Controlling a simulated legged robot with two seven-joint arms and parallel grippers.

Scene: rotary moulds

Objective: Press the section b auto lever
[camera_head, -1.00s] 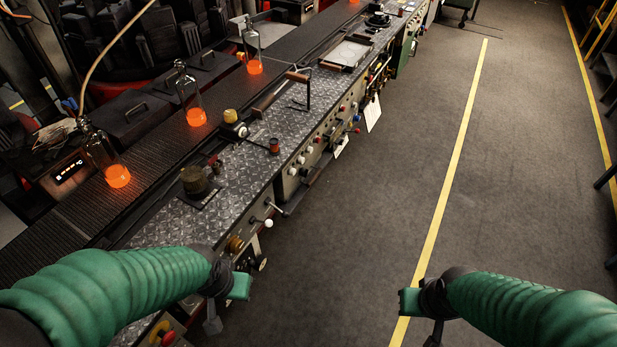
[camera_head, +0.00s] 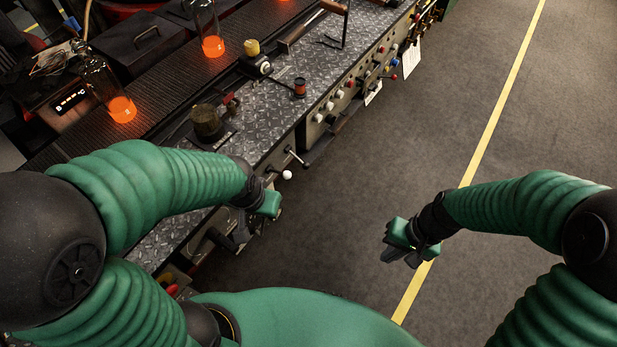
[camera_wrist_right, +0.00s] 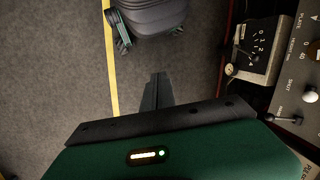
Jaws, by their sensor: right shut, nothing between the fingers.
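A lever with a white ball end (camera_head: 287,175) sticks out from the front face of the machine. I cannot read a label marking it or any other lever as section b auto. In the right wrist view, a control panel (camera_wrist_right: 284,130) at the right edge carries a white knob (camera_wrist_right: 311,96) and a small black lever (camera_wrist_right: 270,117). My right gripper (camera_head: 390,252) is shut and empty over open floor, right of the machine and apart from it. Its fingers (camera_wrist_right: 157,92) point ahead in the wrist view. My left gripper (camera_head: 248,222) is beside the machine front, below the white-ball lever; its fingers are unclear.
The machine's patterned metal top (camera_head: 255,120) bears a dark jar (camera_head: 207,122) and a red-brown spool (camera_head: 299,87). Glowing orange bottles (camera_head: 122,108) stand on the belt (camera_head: 160,95). Tags (camera_head: 411,60) hang off the front. Grey floor (camera_head: 400,130) with a yellow line (camera_head: 500,100) is clear.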

